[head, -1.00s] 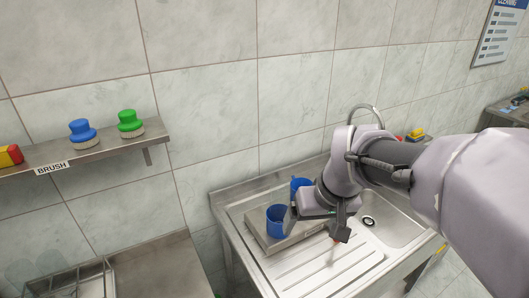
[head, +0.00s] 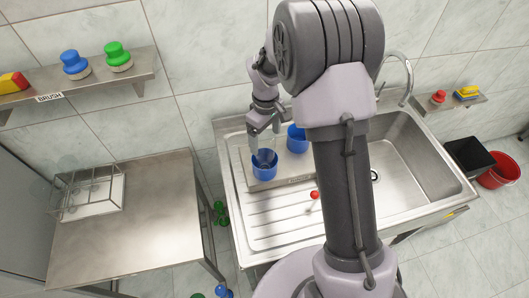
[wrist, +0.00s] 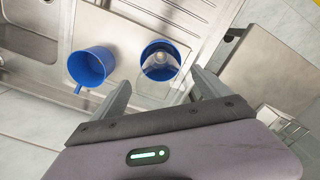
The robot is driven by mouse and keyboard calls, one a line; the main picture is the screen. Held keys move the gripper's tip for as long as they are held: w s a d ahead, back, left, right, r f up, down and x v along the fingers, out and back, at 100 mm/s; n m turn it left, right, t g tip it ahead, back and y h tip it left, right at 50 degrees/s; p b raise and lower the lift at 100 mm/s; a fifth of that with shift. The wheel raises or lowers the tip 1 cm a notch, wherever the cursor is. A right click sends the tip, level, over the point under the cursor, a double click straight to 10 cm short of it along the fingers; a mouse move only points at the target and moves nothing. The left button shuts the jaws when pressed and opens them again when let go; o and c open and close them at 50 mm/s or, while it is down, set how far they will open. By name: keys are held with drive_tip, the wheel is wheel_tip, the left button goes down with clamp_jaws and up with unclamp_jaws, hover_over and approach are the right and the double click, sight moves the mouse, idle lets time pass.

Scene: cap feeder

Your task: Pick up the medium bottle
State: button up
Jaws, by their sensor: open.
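My gripper (head: 264,131) is open, above the near blue cup (head: 264,168) on the drainboard side of the sink. In the wrist view the fingers of my gripper (wrist: 162,90) are spread. A clear, see-through object with a narrow top, which looks like a bottle (wrist: 160,70), shows between them and over or inside that cup. I cannot tell whether it stands in the cup or whether the fingers touch it. A second blue cup (head: 297,138) stands behind, to the right; in the wrist view this cup (wrist: 92,66) is at left. I see no other clear bottle to compare sizes.
Both cups are on a raised metal platform (head: 285,179) by the sink (head: 408,150). A red-topped item (head: 314,196) lies on the drainboard. A steel table (head: 140,220) with a wire rack (head: 88,192) is at left. Brushes sit on a wall shelf (head: 140,72).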

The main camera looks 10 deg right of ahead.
wheel_tip(320, 180, down, 6)
drive_tip(key=shift+a+r, duration=0.1)
drive_tip(key=shift+r, duration=0.1)
drive_tip(key=c, duration=1.4)
wheel_tip(320, 180, up, 10)
drive_tip(key=shift+f+p, duration=0.1)
drive_tip(key=shift+p, duration=0.4)
drive_tip(key=shift+c, duration=0.2)
wheel_tip(320, 180, up, 14)
drive_tip(key=p, duration=1.1)
